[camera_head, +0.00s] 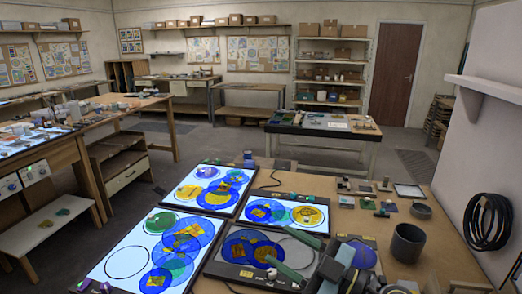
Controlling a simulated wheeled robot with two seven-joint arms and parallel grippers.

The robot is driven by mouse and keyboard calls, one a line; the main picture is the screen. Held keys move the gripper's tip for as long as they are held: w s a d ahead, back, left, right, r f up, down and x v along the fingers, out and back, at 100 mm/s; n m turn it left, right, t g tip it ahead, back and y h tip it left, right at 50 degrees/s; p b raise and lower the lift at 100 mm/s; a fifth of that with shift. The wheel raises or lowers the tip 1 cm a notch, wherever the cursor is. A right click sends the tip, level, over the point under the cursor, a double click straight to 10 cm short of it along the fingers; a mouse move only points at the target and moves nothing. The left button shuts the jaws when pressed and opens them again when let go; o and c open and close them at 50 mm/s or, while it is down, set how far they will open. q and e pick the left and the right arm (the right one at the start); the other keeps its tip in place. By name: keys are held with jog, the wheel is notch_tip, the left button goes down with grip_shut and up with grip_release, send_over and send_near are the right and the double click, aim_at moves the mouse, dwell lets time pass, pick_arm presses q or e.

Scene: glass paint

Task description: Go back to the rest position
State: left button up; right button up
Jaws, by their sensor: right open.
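My right gripper (300,259) comes in from the lower right. Its two dark green fingers are spread apart over the right part of the lower middle light panel (222,272), and I see nothing held between them. A small pale piece shows by the left finger's tip; I cannot tell what it is. My left gripper is not in view. More light panels, with overlapping blue, yellow and green glass discs, lie on the bench: one at the back left (184,186), one at the right (243,214) and one at the front left (101,284).
The wooden bench (405,266) carries a dark cup (407,243), a small dark bowl (421,211), a framed pale plate (409,191) and small blocks near the right panel. A wall with a hanging black coil (487,221) bounds the right. Other tables stand behind and left.

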jog(key=w+d+f+m+t+h, duration=0.1)
jog(key=d+f+m+t+h, duration=0.1)
jog(key=d+m+t+h, duration=0.9)
jog(key=s+d+f+m+g+h, duration=0.6)
jog(key=d+f+g+h, duration=0.15)
jog(key=f, duration=0.35)
jog(key=s+a+f+n+g, duration=0.1)
jog(key=s+f+g, duration=0.25)
jog(key=s, duration=0.25)
jog(key=s+f+g+y, duration=0.1)
jog(key=s+f+g, duration=0.25)
jog(key=s, duration=0.25)
jog(key=s+a+f+n+g, duration=0.1)
jog(key=s+f+g, duration=0.1)
jog(key=s+g, duration=0.3)
jog(key=s+f+b, duration=0.3)
jog(key=f+b, duration=0.2)
jog(key=f, duration=2.6)
pick_arm(q)
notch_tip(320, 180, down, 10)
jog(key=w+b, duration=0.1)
jog(key=b, duration=0.4)
pick_arm(e)
jog(key=s+d+f+g, duration=0.1)
jog(key=s+d+f, duration=0.2)
jog(key=s+f, duration=1.3)
notch_tip(320, 180, down, 3)
jog(key=shift+s+d+f, duration=0.1)
jog(key=shift+s+d, duration=0.05)
jog(key=shift+s, duration=0.1)
